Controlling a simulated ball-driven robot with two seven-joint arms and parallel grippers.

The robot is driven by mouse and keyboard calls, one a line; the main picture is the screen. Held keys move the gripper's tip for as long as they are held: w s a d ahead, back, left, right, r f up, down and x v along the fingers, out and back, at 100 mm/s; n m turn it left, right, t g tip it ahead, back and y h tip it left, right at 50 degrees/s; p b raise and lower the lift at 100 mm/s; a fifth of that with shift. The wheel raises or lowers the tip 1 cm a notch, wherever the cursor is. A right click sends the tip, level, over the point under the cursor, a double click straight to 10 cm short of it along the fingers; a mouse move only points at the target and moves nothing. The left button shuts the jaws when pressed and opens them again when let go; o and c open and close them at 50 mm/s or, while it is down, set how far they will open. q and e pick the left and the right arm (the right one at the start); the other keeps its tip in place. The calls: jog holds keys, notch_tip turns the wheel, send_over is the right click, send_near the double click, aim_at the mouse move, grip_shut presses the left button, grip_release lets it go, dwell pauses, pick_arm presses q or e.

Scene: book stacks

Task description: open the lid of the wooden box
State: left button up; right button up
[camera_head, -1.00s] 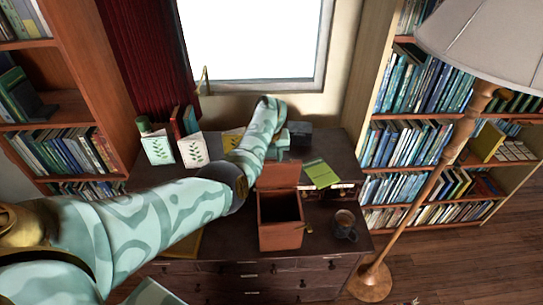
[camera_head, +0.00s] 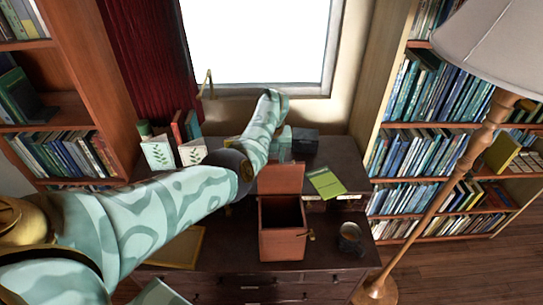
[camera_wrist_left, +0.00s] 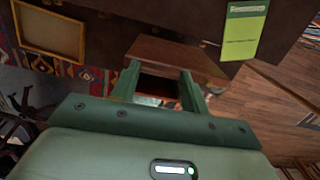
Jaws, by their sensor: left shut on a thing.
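The wooden box (camera_head: 283,247) stands on the dark dresser top with its dark inside showing from above. Its reddish-brown lid (camera_head: 281,179) is raised and stands up at the box's back edge. My left arm reaches over from the left, and my left gripper (camera_head: 281,147) is behind the raised lid, its fingertips mostly hidden in the head view. In the left wrist view, the two green fingers (camera_wrist_left: 160,85) reach the wooden lid (camera_wrist_left: 165,52) and are shut on it; the exact contact is hard to see. My right gripper is not in view.
A mug (camera_head: 350,239) stands right of the box on the dresser (camera_head: 225,225). A green notepad (camera_head: 326,183) lies behind it. A dark box (camera_head: 305,142) stands at the back. Leaf-patterned books (camera_head: 158,153) stand at the left. A floor lamp (camera_head: 445,185) is at the right.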

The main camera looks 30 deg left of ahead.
pick_arm(q)
jog(key=shift+s, duration=0.1)
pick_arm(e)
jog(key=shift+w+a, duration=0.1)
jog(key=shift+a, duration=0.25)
pick_arm(q)
jog(key=o, duration=1.4)
jog(key=shift+f, duration=0.1)
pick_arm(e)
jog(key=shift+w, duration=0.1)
pick_arm(q)
jog(key=shift+r, duration=0.4)
notch_tip(320, 180, up, 15)
jog(key=p, duration=0.4)
jog(key=shift+s+d+r, duration=0.2)
jog(key=shift+s+d, duration=0.15)
jog(key=shift+s, duration=0.05)
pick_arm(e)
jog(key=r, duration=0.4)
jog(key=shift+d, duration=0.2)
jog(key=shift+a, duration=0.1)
